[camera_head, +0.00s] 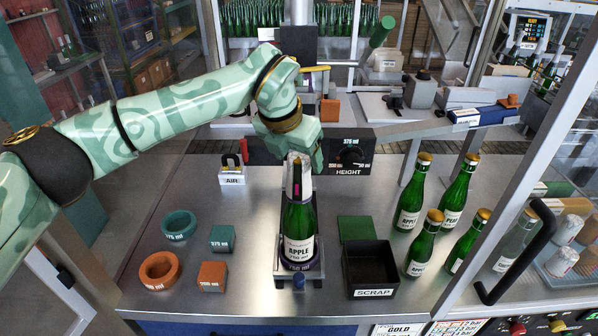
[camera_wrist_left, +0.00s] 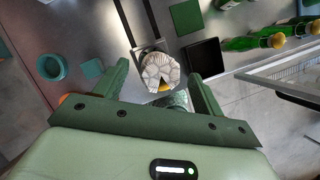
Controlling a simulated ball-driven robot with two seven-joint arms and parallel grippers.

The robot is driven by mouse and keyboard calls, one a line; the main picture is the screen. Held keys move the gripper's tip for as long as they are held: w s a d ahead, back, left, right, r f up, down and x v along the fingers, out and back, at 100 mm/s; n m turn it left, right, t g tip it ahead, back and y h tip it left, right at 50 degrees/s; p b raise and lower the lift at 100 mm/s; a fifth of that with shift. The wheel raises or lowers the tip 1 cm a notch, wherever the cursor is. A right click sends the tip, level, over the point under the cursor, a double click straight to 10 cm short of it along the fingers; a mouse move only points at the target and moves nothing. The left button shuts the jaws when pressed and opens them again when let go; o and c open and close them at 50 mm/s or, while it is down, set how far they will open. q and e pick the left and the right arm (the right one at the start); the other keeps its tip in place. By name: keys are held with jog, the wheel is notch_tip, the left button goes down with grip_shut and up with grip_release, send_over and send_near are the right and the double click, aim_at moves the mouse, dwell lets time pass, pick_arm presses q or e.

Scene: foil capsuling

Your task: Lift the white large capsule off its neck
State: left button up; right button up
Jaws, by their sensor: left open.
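The white capsule (camera_head: 290,187) sits over the neck of a green bottle (camera_head: 298,222) labelled APPLE 750 ml, which stands upright in the machine's holder (camera_head: 300,266). My left gripper (camera_wrist_left: 160,76) is open, with a finger on either side of the capsule and visible gaps. In the head view my left wrist is just behind and above the capsule, and its fingers are mostly hidden. My right gripper is not in view.
A black SCRAP bin (camera_head: 369,268) and a green pad (camera_head: 356,229) are right of the bottle. Several green bottles (camera_head: 421,243) stand further right. Teal (camera_head: 179,225) and orange (camera_head: 159,270) rings lie left with two blocks. The HEIGHT panel (camera_head: 348,150) is behind.

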pick_arm(q)
jog(key=shift+x, duration=1.45)
jog(key=shift+s, duration=0.1)
jog(key=c, duration=0.8)
jog(key=shift+r+b, duration=1.35)
jog(key=shift+r, duration=6.4)
